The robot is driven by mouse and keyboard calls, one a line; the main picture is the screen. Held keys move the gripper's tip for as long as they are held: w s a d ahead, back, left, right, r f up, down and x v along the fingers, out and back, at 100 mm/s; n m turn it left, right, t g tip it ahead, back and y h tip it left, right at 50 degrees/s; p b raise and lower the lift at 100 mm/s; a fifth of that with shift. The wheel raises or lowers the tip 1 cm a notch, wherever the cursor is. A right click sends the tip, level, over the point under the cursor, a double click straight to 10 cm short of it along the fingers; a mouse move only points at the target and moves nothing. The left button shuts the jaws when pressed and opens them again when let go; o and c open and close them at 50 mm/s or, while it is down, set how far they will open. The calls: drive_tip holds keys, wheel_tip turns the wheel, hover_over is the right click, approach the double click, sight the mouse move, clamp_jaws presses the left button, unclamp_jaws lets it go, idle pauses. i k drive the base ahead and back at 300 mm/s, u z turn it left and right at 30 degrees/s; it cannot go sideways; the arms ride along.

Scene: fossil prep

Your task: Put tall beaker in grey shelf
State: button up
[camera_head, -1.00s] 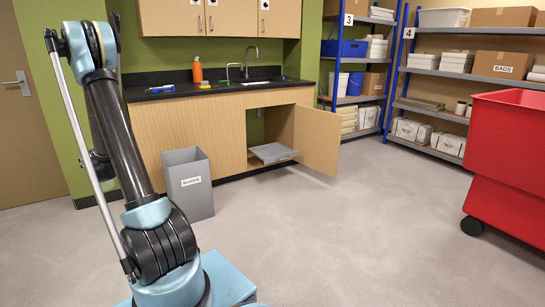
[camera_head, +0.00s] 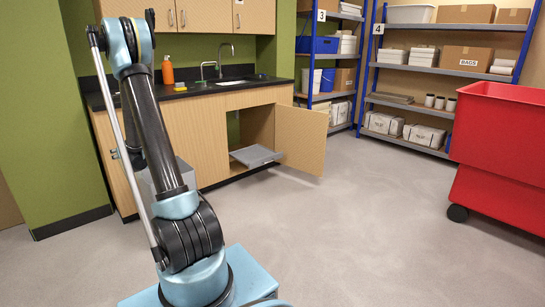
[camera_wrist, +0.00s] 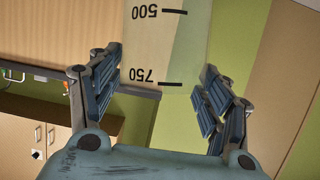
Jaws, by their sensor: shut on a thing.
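The tall beaker (camera_wrist: 165,50) shows in the wrist view as a clear, slightly yellowish vessel with black 500 and 750 marks. My gripper (camera_wrist: 163,95) is shut on it, with a ribbed finger on each side; the beaker's far end is cut off by the frame. Grey metal shelves with blue posts (camera_head: 437,72) stand at the back right, marked 4. A second blue-posted unit (camera_head: 325,95) marked 3 stands left of them. A grey pull-out shelf (camera_head: 256,156) sticks out of the open cabinet under the sink.
An open cabinet door (camera_head: 301,140) juts into the room. A red wheeled bin (camera_head: 495,150) stands at the right. The middle floor (camera_head: 350,230) is clear.

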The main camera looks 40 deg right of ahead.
sight(254, 154)
drive_tip(key=z, duration=0.4)
drive_tip(key=i, duration=0.95)
drive_tip(key=z, duration=1)
drive_tip(key=i, duration=0.95)
drive_tip(key=z, duration=0.7)
drive_tip(key=i, duration=0.85)
drive_tip(key=z, duration=0.05)
